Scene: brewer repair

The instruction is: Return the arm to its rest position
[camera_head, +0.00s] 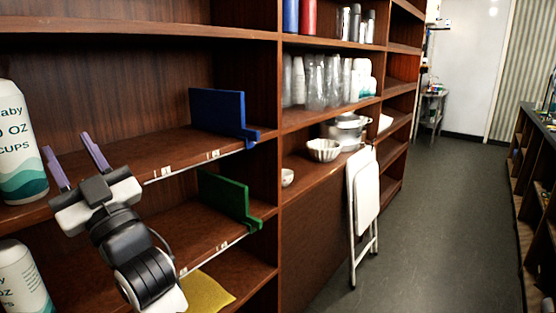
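My gripper (76,164) is at the lower left in the head view, in front of the wooden shelves. Its two purple fingers point up and away and stand apart with nothing between them. The fingers overlap the edge of the middle shelf in the picture, to the right of a large white cup package (20,145). I cannot tell whether they touch the shelf. My black and white arm runs down to the bottom edge of the picture.
A blue bracket (218,112) and a green bracket (224,195) stand on separate shelves. A yellow cloth (208,293) lies below. A second package (22,280) is at lower left. A folded white stool (364,200) leans against the shelving. The floor (425,220) is clear on the right.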

